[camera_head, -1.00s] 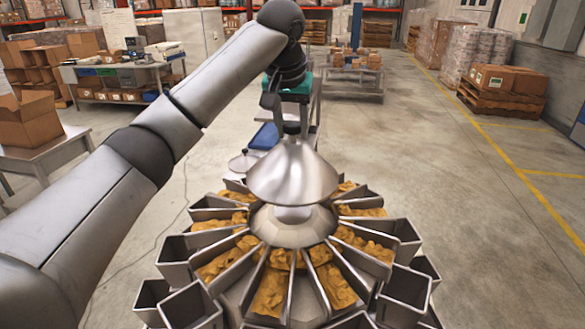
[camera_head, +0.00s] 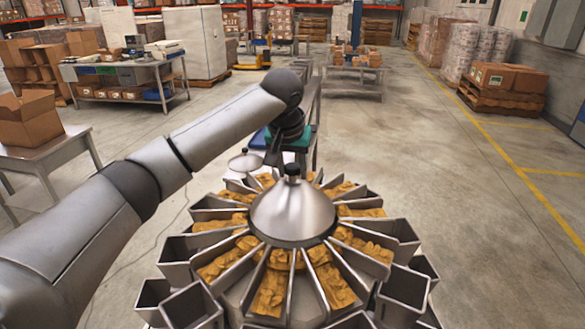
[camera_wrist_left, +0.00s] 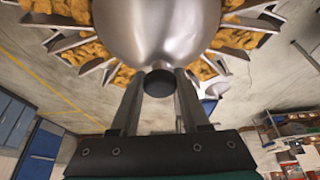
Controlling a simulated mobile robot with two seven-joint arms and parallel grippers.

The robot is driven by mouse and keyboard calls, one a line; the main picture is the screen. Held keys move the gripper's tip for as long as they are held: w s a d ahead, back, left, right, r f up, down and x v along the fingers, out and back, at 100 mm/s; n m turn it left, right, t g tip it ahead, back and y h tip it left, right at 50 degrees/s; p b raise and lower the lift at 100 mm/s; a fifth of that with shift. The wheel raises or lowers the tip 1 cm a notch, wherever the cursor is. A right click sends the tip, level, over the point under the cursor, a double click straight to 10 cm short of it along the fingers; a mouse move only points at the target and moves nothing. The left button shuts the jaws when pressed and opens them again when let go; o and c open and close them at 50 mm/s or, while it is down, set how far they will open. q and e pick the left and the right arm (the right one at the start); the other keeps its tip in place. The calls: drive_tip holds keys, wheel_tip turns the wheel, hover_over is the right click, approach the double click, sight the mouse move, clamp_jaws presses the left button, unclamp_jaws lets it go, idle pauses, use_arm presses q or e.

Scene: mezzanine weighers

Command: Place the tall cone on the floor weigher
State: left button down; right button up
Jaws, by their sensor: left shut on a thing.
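The tall cone (camera_head: 292,212) is a shiny steel cone with a black knob on top. It sits upright, or nearly so, over the middle of the floor weigher (camera_head: 197,306), a ring of steel troughs and buckets holding brown product. My left gripper (camera_head: 283,164) is behind the knob, coming in low and tilted from the far side. In the left wrist view my fingers (camera_wrist_left: 159,83) are on either side of the black knob, shut on it, with the cone (camera_wrist_left: 160,30) beyond. The cone hides the weigher's centre, so contact beneath it cannot be seen. My right gripper is not in view.
A flatter steel cone with a knob (camera_head: 245,162) rests behind the weigher at left. A side table with an open carton (camera_head: 28,118) stands at left. A bench with boxes (camera_head: 355,70) stands farther back. The floor at right is clear up to the pallets.

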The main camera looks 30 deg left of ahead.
use_arm(q)
drive_tip(key=c, duration=0.8)
unclamp_jaws()
drive_tip(key=shift+f, duration=0.15)
drive_tip(key=shift+c, duration=0.2)
drive_tip(key=o, duration=0.5)
drive_tip(key=shift+c, duration=0.2)
drive_tip(key=b+v, duration=0.1)
drive_tip(key=v, duration=1.1)
drive_tip(key=shift+r+b, duration=0.2)
drive_tip(key=shift+b, duration=0.15)
